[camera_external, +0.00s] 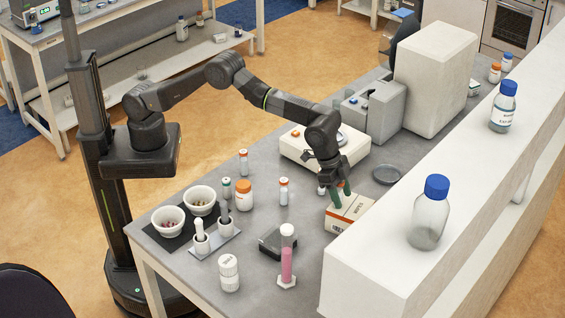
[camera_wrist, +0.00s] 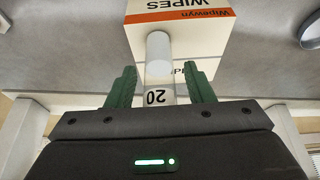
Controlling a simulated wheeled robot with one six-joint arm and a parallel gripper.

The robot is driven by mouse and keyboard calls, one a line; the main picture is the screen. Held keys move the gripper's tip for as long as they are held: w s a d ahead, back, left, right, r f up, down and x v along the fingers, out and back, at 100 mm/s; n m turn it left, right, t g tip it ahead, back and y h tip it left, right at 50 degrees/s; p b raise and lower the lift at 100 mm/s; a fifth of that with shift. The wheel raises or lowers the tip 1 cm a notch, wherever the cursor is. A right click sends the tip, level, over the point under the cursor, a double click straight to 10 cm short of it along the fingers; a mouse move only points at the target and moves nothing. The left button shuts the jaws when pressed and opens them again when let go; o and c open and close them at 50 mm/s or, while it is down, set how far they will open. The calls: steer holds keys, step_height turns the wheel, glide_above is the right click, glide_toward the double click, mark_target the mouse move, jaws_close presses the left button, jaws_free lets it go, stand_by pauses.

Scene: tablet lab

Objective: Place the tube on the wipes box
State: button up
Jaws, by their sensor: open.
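The wipes box (camera_external: 347,218), white with an orange stripe, lies on the bench at the front right and also shows at the top of the wrist view (camera_wrist: 205,38). My gripper (camera_external: 338,192) is above the box, pointing down. Its green fingers stand open in the wrist view (camera_wrist: 158,72). A white tube (camera_wrist: 157,52) with a label reading "20" shows between the fingers, with space on both sides. It overlaps the box in that view; I cannot tell whether it touches it. In the external view I cannot make out the tube near the fingers.
A white shelf (camera_external: 380,262) with a large blue-capped bottle (camera_external: 430,222) borders the box on the right. A pink-filled cylinder (camera_external: 287,262) and a dark block (camera_external: 275,242) stand to the left. A grey dish (camera_external: 387,174) lies behind, near a white-topped instrument (camera_external: 297,150).

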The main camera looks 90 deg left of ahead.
steer(key=b+v, duration=0.2)
steer(key=v, duration=1)
steer(key=shift+o, duration=0.4)
